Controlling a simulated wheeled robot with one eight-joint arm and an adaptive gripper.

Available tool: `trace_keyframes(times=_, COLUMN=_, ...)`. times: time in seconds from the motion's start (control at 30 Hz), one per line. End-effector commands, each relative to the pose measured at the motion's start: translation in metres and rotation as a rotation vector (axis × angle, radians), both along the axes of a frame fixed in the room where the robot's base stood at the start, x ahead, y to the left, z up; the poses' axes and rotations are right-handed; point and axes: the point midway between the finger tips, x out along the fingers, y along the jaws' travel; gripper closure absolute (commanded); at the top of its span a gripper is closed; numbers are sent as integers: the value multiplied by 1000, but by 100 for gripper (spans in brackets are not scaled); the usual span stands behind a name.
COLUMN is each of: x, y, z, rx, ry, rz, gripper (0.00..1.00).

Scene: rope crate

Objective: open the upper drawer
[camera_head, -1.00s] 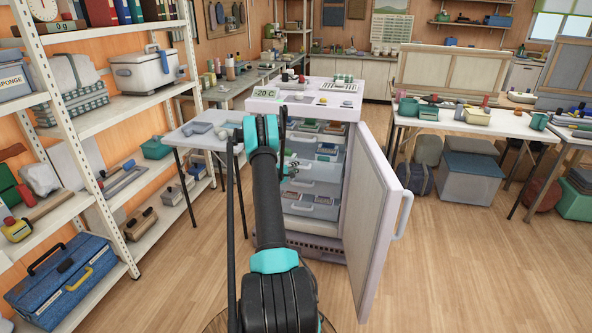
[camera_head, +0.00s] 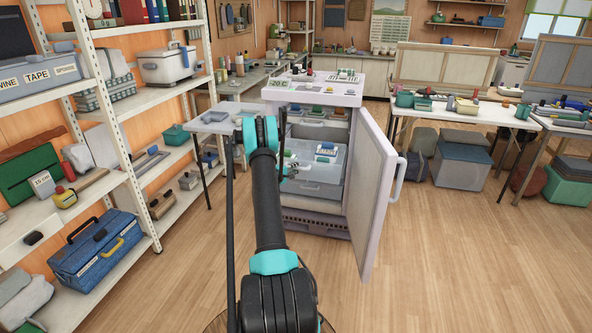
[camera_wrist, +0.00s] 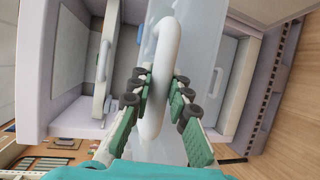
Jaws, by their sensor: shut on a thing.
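The white cabinet (camera_head: 352,98) stands with its door (camera_head: 378,195) swung open to the right. A translucent grey drawer (camera_head: 313,189) is pulled out and shows small items inside, including a blue and white one (camera_head: 326,148). My gripper (camera_wrist: 160,95) is shut on the white drawer handle (camera_wrist: 163,60), whose bar runs between its fingers. In the wrist view, which is turned sideways, another handle (camera_wrist: 104,65) sits set back on the cabinet's upper side, and one more handle (camera_wrist: 216,72) on its lower side. My arm hides part of the drawer in the head view.
A shelf rack with a blue toolbox (camera_head: 97,248) stands at left. A small folding table (camera_head: 218,116) is left of the cabinet. A long table (camera_head: 465,112) with several items is at right. The wooden floor in front is clear.

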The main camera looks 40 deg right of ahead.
Motion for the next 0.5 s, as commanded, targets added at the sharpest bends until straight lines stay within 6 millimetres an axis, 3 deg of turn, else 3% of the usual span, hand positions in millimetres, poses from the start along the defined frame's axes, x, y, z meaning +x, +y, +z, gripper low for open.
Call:
trace_keyframes(times=0.37, x=0, y=0, z=0, rx=0, ry=0, rz=0, gripper=100)
trace_keyframes(times=0.4, x=0, y=0, z=0, rx=0, ry=0, rz=0, gripper=80)
trace_keyframes(times=0.5, x=0, y=0, z=0, rx=0, ry=0, rz=0, gripper=68)
